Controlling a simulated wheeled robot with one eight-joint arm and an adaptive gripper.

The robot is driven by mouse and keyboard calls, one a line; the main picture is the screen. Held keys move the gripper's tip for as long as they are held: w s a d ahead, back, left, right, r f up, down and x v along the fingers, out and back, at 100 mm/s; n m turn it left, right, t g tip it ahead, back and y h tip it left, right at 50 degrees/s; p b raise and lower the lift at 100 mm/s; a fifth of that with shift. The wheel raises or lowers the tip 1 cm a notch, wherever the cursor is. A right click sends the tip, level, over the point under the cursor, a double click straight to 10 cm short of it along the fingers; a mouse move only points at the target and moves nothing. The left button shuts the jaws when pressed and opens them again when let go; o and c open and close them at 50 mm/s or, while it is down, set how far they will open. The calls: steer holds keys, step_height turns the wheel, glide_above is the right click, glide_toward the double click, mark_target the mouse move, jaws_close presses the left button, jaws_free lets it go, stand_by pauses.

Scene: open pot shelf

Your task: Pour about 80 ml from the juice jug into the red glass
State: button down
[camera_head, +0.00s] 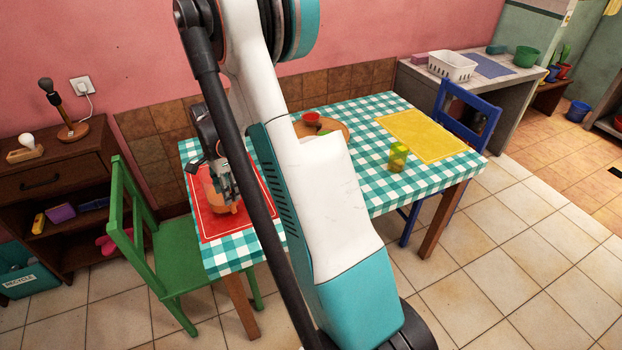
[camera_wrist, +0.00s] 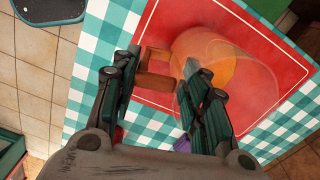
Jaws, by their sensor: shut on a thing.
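The juice jug is clear with orange juice in it (camera_wrist: 212,62), over the red placemat (camera_head: 201,228) at the table's left end. In the head view its orange part (camera_head: 236,208) shows below my gripper (camera_head: 224,190), partly hidden by my arm. In the wrist view my gripper (camera_wrist: 162,66) has its fingers on both sides of the jug's brownish handle (camera_wrist: 153,80) and is shut on it. I cannot tell whether the jug touches the mat.
The checked tablecloth (camera_head: 385,202) has free room at the middle right. A green-yellow glass (camera_head: 398,158) stands by the yellow placemat (camera_head: 422,134). A green chair (camera_head: 170,245) and a blue chair (camera_head: 465,115) flank the table.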

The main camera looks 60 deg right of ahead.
steer(key=s+d+f+m+b, duration=0.1)
steer(key=s+d+m, duration=0.1)
steer(key=d+m, duration=0.9)
steer(key=shift+s+d+f+m+b, duration=0.15)
steer(key=shift+d+f+m+b, duration=0.2)
steer(key=shift+d, duration=0.75)
steer(key=shift+r, duration=0.1)
